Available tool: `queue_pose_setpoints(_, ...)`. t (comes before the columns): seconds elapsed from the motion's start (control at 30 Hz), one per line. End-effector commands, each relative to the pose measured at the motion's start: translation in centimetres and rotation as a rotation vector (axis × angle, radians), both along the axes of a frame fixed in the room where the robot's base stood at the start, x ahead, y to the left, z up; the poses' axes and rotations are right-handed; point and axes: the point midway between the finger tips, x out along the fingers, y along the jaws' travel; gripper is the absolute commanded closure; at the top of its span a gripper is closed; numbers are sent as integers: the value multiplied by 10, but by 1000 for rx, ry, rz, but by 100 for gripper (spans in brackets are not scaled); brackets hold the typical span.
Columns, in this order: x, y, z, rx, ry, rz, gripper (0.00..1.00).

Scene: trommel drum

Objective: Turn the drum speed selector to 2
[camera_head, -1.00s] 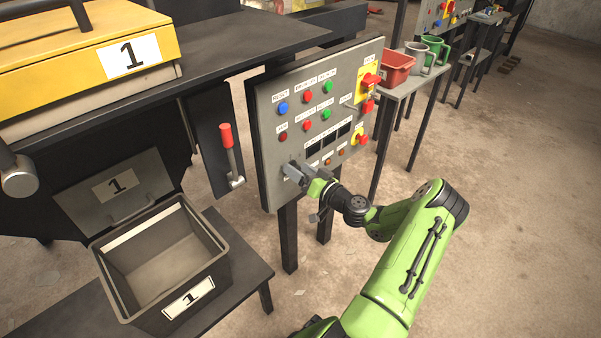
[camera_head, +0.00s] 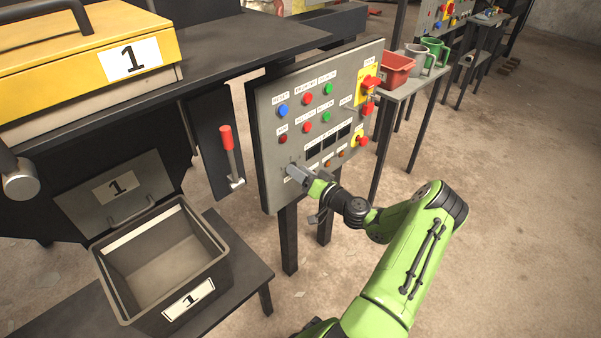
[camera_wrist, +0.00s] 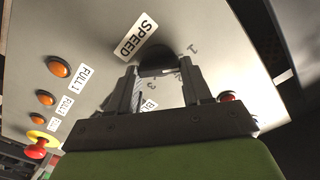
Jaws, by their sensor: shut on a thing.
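The drum speed selector (camera_wrist: 158,60) is a dark round knob on the grey control panel (camera_head: 268,165), under the white SPEED label (camera_wrist: 135,37) in the wrist view. Numerals 1, 2 and 3 are printed around its right side there. My gripper (camera_wrist: 160,72) is shut on the selector, one finger at each side. In the head view my gripper (camera_head: 292,170) is at the panel's lower left corner and hides the selector. The selector's pointer is hidden, so I cannot tell which number it points to.
Orange lamps (camera_wrist: 58,67) and a red-and-yellow stop button (camera_wrist: 37,146) sit on the same panel. A red-handled lever (camera_head: 228,145) stands left of the panel. An open grey bin (camera_head: 160,262) is below left. A side table holds a red bin (camera_head: 396,70).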

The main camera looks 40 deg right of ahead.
Motion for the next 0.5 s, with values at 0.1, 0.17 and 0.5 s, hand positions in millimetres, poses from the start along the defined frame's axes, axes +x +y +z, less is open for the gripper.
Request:
queue_pose_setpoints(0.1,0,0,0,84,3,1,82)
queue_pose_setpoints(0.17,0,-1,0,136,6,0,82)
queue_pose_setpoints(0.5,0,-1,-1,458,15,1,82)
